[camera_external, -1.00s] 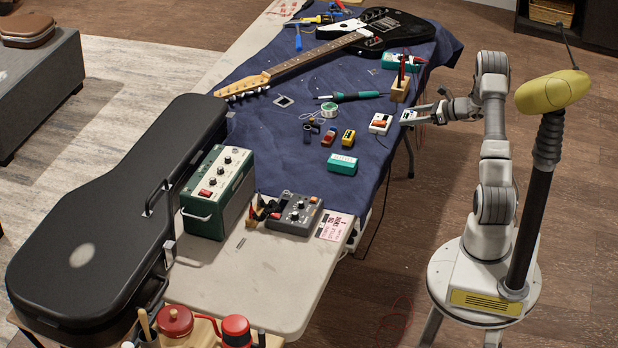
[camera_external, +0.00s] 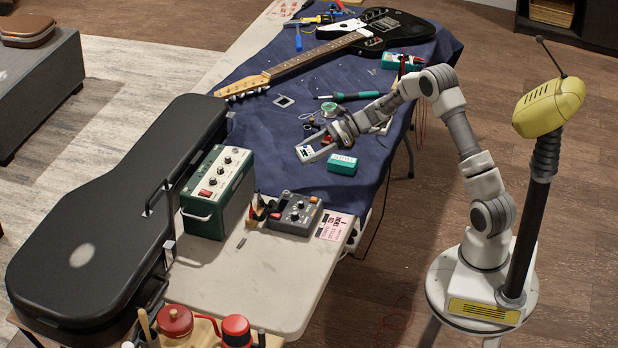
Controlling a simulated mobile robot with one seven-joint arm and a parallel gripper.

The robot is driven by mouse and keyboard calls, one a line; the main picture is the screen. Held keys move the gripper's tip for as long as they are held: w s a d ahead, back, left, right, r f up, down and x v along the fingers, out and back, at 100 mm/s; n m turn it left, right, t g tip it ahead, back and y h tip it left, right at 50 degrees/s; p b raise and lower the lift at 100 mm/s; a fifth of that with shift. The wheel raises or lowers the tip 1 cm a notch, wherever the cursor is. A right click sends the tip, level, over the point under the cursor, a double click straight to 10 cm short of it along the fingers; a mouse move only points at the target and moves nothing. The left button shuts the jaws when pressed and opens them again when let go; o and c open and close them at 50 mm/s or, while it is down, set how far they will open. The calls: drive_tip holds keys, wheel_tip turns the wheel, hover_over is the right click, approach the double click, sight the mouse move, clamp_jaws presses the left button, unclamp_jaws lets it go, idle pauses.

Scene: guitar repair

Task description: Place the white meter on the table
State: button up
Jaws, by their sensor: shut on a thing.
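The white meter (camera_external: 307,152) is a small white box with a dark display. My gripper (camera_external: 317,149) is shut on it, one finger on each side. My arm reaches in from the right, across the table (camera_external: 265,285). The meter appears over the blue cloth (camera_external: 262,137), left of the teal box (camera_external: 341,164). I cannot tell for sure whether it touches the cloth or hangs just above it.
The green amplifier (camera_external: 219,193) and grey pedal (camera_external: 294,214) stand in front. The guitar (camera_external: 330,45) lies at the back. My arm partly hides several small items. A green-handled tool (camera_external: 350,96) lies behind the gripper. Bare tabletop shows at the front.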

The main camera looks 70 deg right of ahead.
drive_tip(key=w+a+n+g, duration=0.1)
drive_tip(key=a, duration=0.4)
drive_tip(key=w+a+n+y, duration=0.1)
drive_tip(key=a, duration=0.3)
drive_tip(key=w+a+n+g+y+b, duration=0.1)
drive_tip(key=w+a, duration=0.1)
drive_tip(key=a, duration=0.3)
drive_tip(key=shift+a+f+g, duration=0.1)
drive_tip(key=shift+a+g, duration=0.2)
drive_tip(key=shift+a, duration=0.05)
drive_tip(key=a+n+g+y+b, duration=0.1)
drive_tip(key=a+n+g+y, duration=0.15)
drive_tip(key=a, duration=1.15)
drive_tip(key=b, duration=0.4)
hover_over(233, 274)
drive_tip(key=shift+n+g+h, duration=0.25)
drive_tip(key=shift+g, duration=0.1)
drive_tip(key=f, duration=0.6)
drive_tip(key=shift+d+f, duration=0.25)
drive_tip(key=shift+a+f, duration=0.1)
drive_tip(key=shift+a, duration=0.15)
drive_tip(key=shift+f, duration=0.25)
drive_tip(key=shift+f+b, duration=0.65)
drive_tip(key=shift+f, duration=1.05)
drive_tip(key=shift+f, duration=0.1)
drive_tip(key=shift+f, duration=0.15)
drive_tip(key=o, duration=1.4)
